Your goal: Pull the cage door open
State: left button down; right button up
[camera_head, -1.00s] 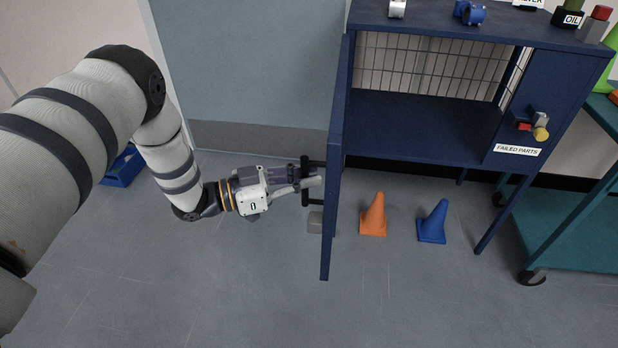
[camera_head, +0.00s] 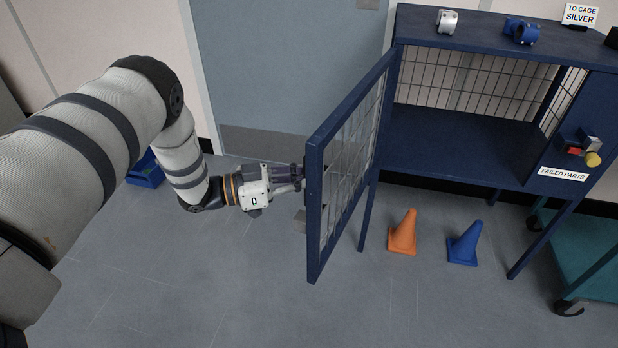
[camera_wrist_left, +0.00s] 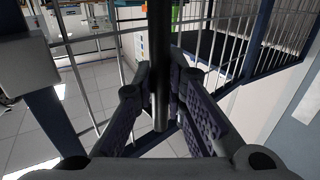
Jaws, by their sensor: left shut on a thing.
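The cage door (camera_head: 316,215) has a dark blue frame with wire mesh and stands swung open at the left side of the blue cage (camera_head: 455,150). Its mesh face is turned partly toward me in the head view. My left gripper (camera_head: 298,178) is at the door's outer face, on the left. In the left wrist view the gripper's fingers (camera_wrist_left: 170,115) are closed around the dark vertical door handle (camera_wrist_left: 159,60). In the head view the handle is mostly hidden by the door frame. The right gripper is not in view.
An orange cone (camera_head: 402,233) and a blue cone (camera_head: 464,244) stand on the floor right of the door. A teal cart (camera_head: 590,262) stands at the far right. A blue bin (camera_head: 146,172) lies behind my arm. Floor left of the door is clear.

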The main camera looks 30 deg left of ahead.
pick_arm(q)
jog(key=c, duration=1.6)
grip_release()
jog(key=shift+a, duration=0.1)
jog(key=v, duration=1.2)
